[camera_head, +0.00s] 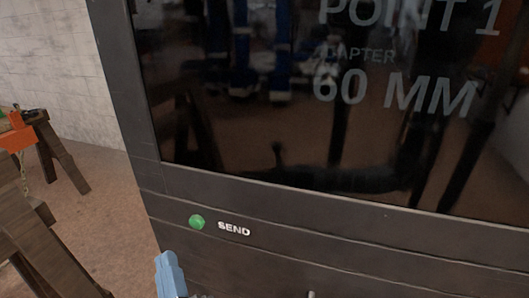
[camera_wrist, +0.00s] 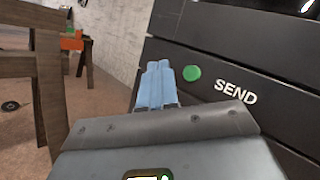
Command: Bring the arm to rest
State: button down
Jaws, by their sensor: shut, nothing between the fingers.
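My gripper (camera_head: 168,262) shows at the bottom of the head view as light blue fingers, below and left of the green SEND button. In the wrist view my gripper (camera_wrist: 159,68) has its two blue fingers side by side, shut with nothing between them. The round green button (camera_head: 197,222) sits on a dark panel left of the word SEND. It also shows in the wrist view (camera_wrist: 191,73), just right of the fingertips. Whether the fingers touch the panel I cannot tell. Most of my arm is out of the head view.
A dark screen (camera_head: 300,120) above the button reads "POINT 1", "ADAPTER" and "60 MM". Its dark panel (camera_head: 330,228) fills the right side. Wooden trestles (camera_head: 35,235) stand at the left, with an orange object (camera_head: 17,138) behind. Open floor (camera_head: 105,205) lies between.

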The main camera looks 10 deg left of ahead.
jog(key=s+d+f+n+h, duration=0.2)
jog(key=d+f+n, duration=0.1)
jog(key=d, duration=0.6)
jog(key=s+d+f+n+t+h, duration=0.1)
jog(key=s+d+f+n+h, duration=0.2)
jog(key=d, duration=0.6)
jog(key=s+d+f+n+h, duration=0.2)
jog(key=d+f+n, duration=0.15)
jog(key=d, duration=0.65)
jog(key=s+d+r+n+g+h, duration=0.1)
jog(key=s+d+r+n+h, duration=0.1)
jog(key=s+d+n, duration=0.4)
jog(key=s+d+r+n+g+h, duration=0.1)
jog(key=s+d+r+n+h, duration=0.2)
jog(key=s+d+n, duration=0.4)
jog(key=s+d+h, duration=0.1)
jog(key=s, duration=0.5)
jog(key=shift+d+r+g, duration=0.2)
jog(key=shift+g, duration=0.2)
